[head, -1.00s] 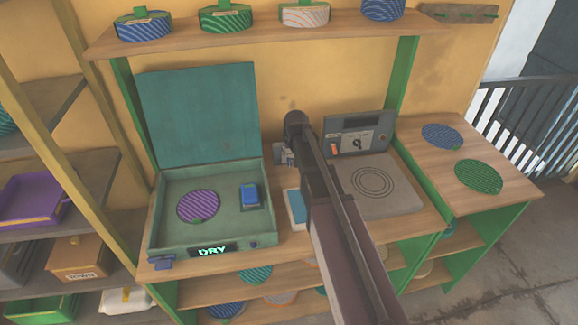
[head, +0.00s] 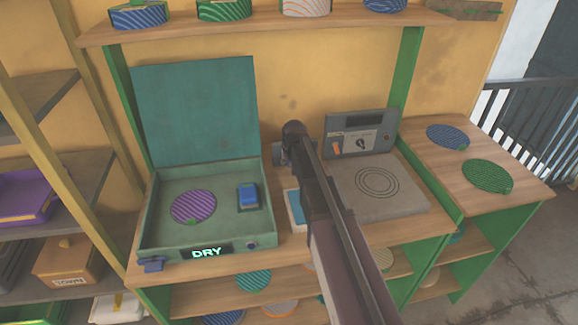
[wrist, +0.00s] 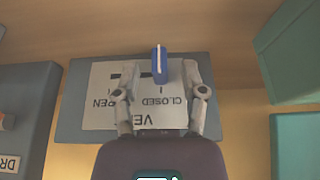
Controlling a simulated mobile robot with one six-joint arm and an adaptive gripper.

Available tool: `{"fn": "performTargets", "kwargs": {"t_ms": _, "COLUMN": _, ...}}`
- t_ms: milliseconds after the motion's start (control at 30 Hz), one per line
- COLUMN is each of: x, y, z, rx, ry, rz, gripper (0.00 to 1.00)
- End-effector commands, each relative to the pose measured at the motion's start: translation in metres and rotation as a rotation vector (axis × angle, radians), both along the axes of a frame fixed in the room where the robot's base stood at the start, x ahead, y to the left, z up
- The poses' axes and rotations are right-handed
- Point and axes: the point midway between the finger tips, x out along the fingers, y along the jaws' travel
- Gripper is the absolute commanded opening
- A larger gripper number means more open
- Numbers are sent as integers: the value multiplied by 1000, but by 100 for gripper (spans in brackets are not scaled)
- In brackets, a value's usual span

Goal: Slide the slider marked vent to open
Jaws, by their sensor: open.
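In the wrist view a grey panel (wrist: 73,125) carries a white label (wrist: 103,80), upside down, with CLOSED on the right, part of OPEN on the left and part of VENT below. The blue slider handle (wrist: 160,65) stands at the CLOSED end of a dark slot that runs left toward OPEN. My gripper (wrist: 160,82) is open, with one finger on each side of the handle. I cannot tell whether either finger touches it. In the head view my arm hides most of this panel and the gripper.
Left of my arm is an open green press (head: 160,230) with a DRY display, a purple striped plate (head: 193,206) and a blue block (head: 248,195). To the right are a hotplate-like slab (head: 400,200) and a control panel (head: 335,143). A shelf (head: 260,28) runs above.

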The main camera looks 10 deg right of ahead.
Motion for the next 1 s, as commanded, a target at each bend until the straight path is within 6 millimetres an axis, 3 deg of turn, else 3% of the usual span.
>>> {"fn": "performTargets", "kwargs": {"t_ms": 533, "x": 3, "y": -1, "z": -6, "rx": 0, "ry": 0, "rz": -1, "gripper": 54}}
{"fn": "performTargets", "kwargs": {"t_ms": 700, "x": 3, "y": -1, "z": -6, "rx": 0, "ry": 0, "rz": -1, "gripper": 4}}
{"fn": "performTargets", "kwargs": {"t_ms": 733, "x": 3, "y": -1, "z": -6, "rx": 0, "ry": 0, "rz": -1, "gripper": 0}}
{"fn": "performTargets", "kwargs": {"t_ms": 1000, "x": 3, "y": 0, "z": -7, "rx": 0, "ry": 0, "rz": 1, "gripper": 0}}
